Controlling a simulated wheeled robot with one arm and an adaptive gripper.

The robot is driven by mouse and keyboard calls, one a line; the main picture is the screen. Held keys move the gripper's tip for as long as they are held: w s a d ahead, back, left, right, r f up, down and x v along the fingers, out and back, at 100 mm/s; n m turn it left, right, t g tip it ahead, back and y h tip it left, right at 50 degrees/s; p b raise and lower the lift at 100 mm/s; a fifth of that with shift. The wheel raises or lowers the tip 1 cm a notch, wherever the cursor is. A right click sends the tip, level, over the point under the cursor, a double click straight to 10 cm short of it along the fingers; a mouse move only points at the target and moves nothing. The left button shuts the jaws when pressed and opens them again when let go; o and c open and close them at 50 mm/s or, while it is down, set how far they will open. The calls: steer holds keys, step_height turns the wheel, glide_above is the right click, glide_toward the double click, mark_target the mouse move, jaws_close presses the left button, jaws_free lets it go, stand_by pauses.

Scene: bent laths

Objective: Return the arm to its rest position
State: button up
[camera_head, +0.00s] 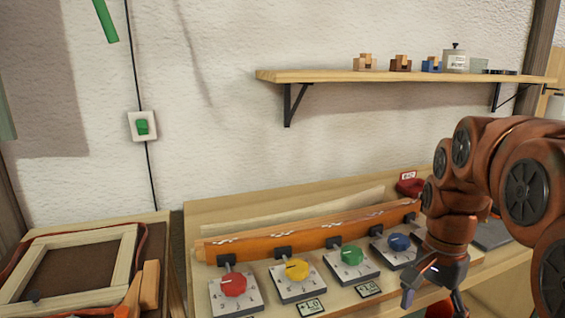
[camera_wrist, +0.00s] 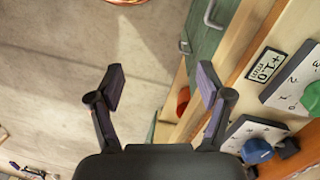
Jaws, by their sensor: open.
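My gripper (camera_wrist: 160,90) is open and empty in the wrist view, with bare floor and the bench's front edge beyond its fingers. In the head view my orange-brown arm reaches in from the right. The gripper (camera_head: 425,284) points down at the front right of the bench, partly cut off by the bottom edge. It is close to a dial plate with a blue knob (camera_head: 399,243). A green knob (camera_head: 351,254), a yellow knob (camera_head: 297,270) and a red knob (camera_head: 233,285) stand in a row to the left.
A long orange bar (camera_head: 310,228) lies behind the knobs on the bench. A shelf (camera_head: 390,76) with small blocks and a canister hangs on the wall above. A wooden frame (camera_head: 82,236) lies on a table at left. A green switch (camera_head: 142,126) is on the wall.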

steer(key=s+a+f+n, duration=0.3)
steer(key=s+n, duration=0.1)
steer(key=s, duration=0.3)
steer(key=s+a+f+n+g, duration=0.1)
steer(key=s+a+f+n, duration=0.15)
steer(key=s, duration=0.35)
steer(key=s+a+f+n, duration=0.2)
steer(key=s+f+n, duration=0.2)
steer(key=s, duration=0.3)
steer(key=s+p+v, duration=0.1)
steer(key=p+v, duration=1.2)
steer(key=shift+s+a+r+t, duration=0.2)
steer(key=shift+a+r+t, duration=0.1)
steer(key=shift+r, duration=0.15)
